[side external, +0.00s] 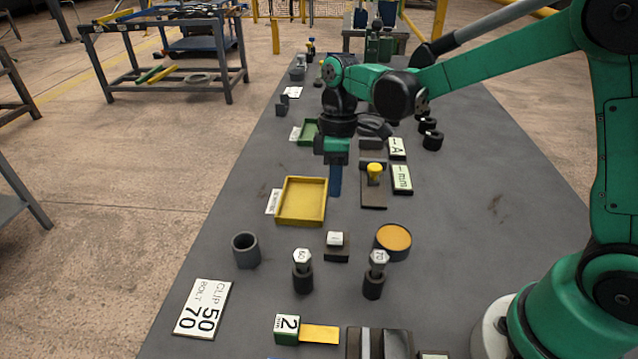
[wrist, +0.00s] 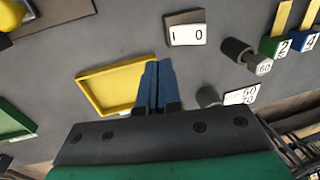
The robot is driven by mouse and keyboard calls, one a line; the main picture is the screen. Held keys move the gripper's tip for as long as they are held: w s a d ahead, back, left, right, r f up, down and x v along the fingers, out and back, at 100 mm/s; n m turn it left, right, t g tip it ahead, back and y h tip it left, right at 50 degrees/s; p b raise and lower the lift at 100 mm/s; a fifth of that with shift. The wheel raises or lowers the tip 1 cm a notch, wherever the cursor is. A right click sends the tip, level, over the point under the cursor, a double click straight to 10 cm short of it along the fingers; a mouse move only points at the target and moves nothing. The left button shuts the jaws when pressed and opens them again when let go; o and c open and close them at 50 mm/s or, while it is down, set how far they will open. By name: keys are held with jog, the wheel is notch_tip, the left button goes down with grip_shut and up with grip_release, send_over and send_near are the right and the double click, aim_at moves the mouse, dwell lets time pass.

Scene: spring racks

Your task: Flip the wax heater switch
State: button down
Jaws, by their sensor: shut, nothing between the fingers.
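A small dark box with a white rocker face, likely the wax heater switch (side external: 336,241), sits on the grey table left of a round dish of orange wax (side external: 393,240). In the wrist view the switch (wrist: 187,32) reads "1 0" and lies beyond the fingertips; I cannot tell which side is pressed. My gripper (side external: 335,193) points down with its blue fingers shut and empty, behind the switch and beside the yellow tray. Its fingers (wrist: 157,64) overlap the tray in the wrist view and are apart from the switch.
The yellow tray (side external: 281,217) is left of my gripper. Two upright posts with hex tops (side external: 302,273) (side external: 376,274) stand in front of the switch. A grey cup (side external: 246,250) stands to the left. A yellow-knobbed block (side external: 374,195) is behind.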

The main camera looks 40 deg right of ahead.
jog(key=w+d+r, duration=0.3)
jog(key=r, duration=0.5)
jog(key=shift+w+d, duration=0.2)
jog(key=shift+r, duration=0.1)
jog(key=s+f+m+t+h, duration=0.1)
jog(key=s+f+m+t, duration=0.1)
jog(key=s+m+t, duration=0.6)
jog(key=s+m, duration=0.1)
jog(key=s, duration=0.2)
jog(key=shift+a+t, duration=0.2)
jog(key=shift+t, duration=0.1)
